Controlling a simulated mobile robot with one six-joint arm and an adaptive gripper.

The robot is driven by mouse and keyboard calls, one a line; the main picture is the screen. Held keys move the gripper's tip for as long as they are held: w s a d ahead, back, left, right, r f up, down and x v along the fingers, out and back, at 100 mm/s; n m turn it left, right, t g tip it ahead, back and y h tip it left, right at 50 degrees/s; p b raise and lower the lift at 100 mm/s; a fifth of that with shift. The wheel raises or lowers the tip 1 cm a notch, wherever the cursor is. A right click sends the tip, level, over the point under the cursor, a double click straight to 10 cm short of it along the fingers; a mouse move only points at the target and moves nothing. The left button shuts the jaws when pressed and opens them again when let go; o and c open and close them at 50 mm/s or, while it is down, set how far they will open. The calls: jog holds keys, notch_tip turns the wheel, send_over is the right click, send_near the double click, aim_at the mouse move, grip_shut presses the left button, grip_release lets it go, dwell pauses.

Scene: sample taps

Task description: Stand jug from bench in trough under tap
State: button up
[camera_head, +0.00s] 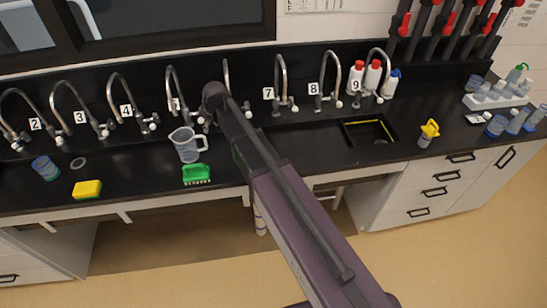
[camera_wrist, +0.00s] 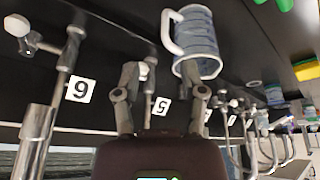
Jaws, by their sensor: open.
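A clear, bluish jug (camera_head: 187,147) with a handle stands upright on the black bench (camera_head: 130,172), in front of the tap labelled 5. In the wrist view the jug (camera_wrist: 197,42) shows beyond my fingers, its handle toward the left. My gripper (camera_wrist: 164,96) is open and empty, with the jug apart from it, up and to the right of the finger gap. In the head view my arm hides most of the gripper. A recessed black trough (camera_head: 370,131) with a yellow line along its edge lies in the bench at the right, near taps 8 and 9.
A row of curved taps (camera_head: 280,75) lines the back of the bench. A green brush (camera_head: 196,173) lies just in front of the jug, and a yellow sponge (camera_head: 87,189) lies farther left. A blue beaker (camera_head: 45,168) and a yellow-topped item (camera_head: 428,133) stand at either side.

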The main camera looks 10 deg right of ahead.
jog(key=s+d+f+m+g+h, duration=0.1)
jog(key=s+d+m, duration=0.6)
jog(key=s+d, duration=1.5)
jog(key=s+g+h, duration=0.1)
jog(key=s+g, duration=0.1)
jog(key=shift+d+f+m+g, duration=0.15)
jog(key=shift+m+g, duration=0.25)
jog(key=shift+w, duration=0.1)
